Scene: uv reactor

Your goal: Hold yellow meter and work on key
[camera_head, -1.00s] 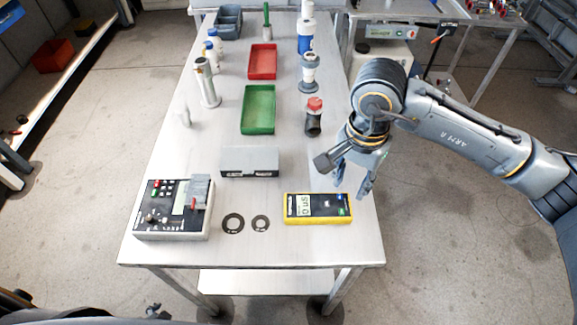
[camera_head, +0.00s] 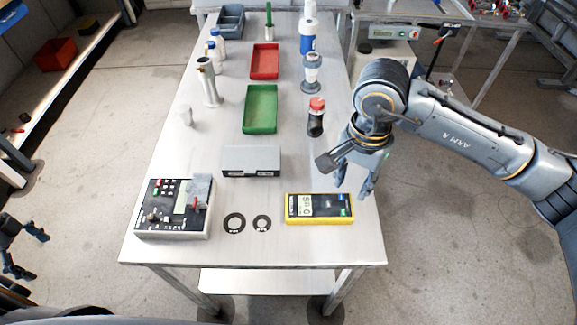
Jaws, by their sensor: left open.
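The yellow meter (camera_head: 320,208), with a dark face and a small display, lies flat near the front right of the table. My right gripper (camera_head: 353,190) hangs just above and behind its right end, fingers apart and empty. A control box (camera_head: 165,222) with several buttons and a small screen sits at the front left. A small red part (camera_head: 195,203) stands by a grey block on its right side; I cannot tell whether it is the key. My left gripper (camera_head: 37,256) is open and empty at the left edge, off the table and well left of the box.
Two dark rings (camera_head: 234,223) lie between box and meter on the metal table (camera_head: 290,250). Behind them are a grey case (camera_head: 251,160), a green tray (camera_head: 260,108), a red tray (camera_head: 264,62) and several bottles and fittings. The table front between box and meter is mostly clear.

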